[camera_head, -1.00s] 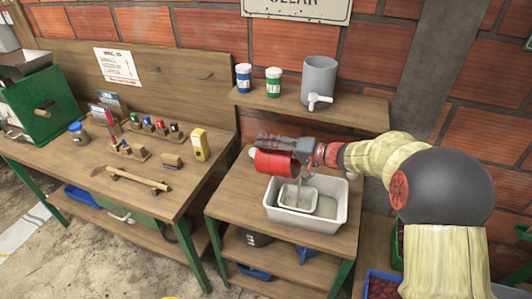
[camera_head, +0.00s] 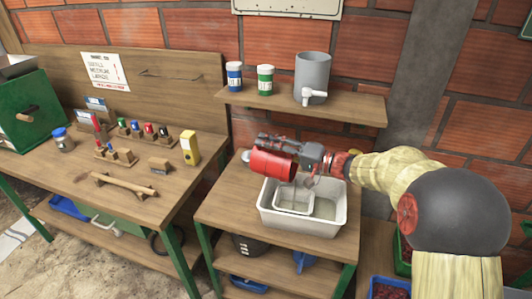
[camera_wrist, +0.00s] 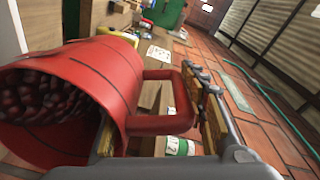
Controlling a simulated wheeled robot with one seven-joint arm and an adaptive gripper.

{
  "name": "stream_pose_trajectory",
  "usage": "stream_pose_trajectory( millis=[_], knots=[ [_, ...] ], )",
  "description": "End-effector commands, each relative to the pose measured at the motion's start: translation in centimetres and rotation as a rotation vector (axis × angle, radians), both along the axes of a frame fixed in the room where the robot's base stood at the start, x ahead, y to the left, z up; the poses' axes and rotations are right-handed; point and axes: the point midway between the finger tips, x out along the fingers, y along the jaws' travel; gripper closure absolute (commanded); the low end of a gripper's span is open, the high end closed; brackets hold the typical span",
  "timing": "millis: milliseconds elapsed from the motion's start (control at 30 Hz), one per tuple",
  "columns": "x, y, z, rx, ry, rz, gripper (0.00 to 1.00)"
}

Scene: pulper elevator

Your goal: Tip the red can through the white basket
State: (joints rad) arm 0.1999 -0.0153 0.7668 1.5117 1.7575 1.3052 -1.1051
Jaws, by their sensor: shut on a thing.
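The red can (camera_head: 270,163) lies tilted nearly on its side above the left back part of a white tub. In the wrist view the can (camera_wrist: 115,70) shows its open mouth at the left, with many dark red cherries (camera_wrist: 40,105) inside. My gripper (camera_head: 285,147) is shut on the can's red handle (camera_wrist: 170,123). The white basket (camera_head: 294,202), a small pale container, sits inside the tub just below the can. The can partly hides the basket's back left. I see no cherries in the basket or falling.
The white tub (camera_head: 300,224) stands on a wooden table (camera_head: 225,215). A shelf (camera_head: 350,107) behind holds a grey canister (camera_head: 312,72), a blue jar (camera_head: 234,76) and a green jar (camera_head: 265,79). A workbench (camera_head: 110,205) with small tools stands at the left.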

Motion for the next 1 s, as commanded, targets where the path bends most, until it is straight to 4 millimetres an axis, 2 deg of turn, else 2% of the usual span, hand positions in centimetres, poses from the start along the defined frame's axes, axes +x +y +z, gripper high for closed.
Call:
stream_pose_trajectory(
  millis=[500,1000],
  knots=[
    [-0.9,-1.7,-0.4,0.136,-0.078,-0.001,1.00],
    [-2.8,-5.0,0.7,0.367,-0.209,0.000,1.00]
  ],
)
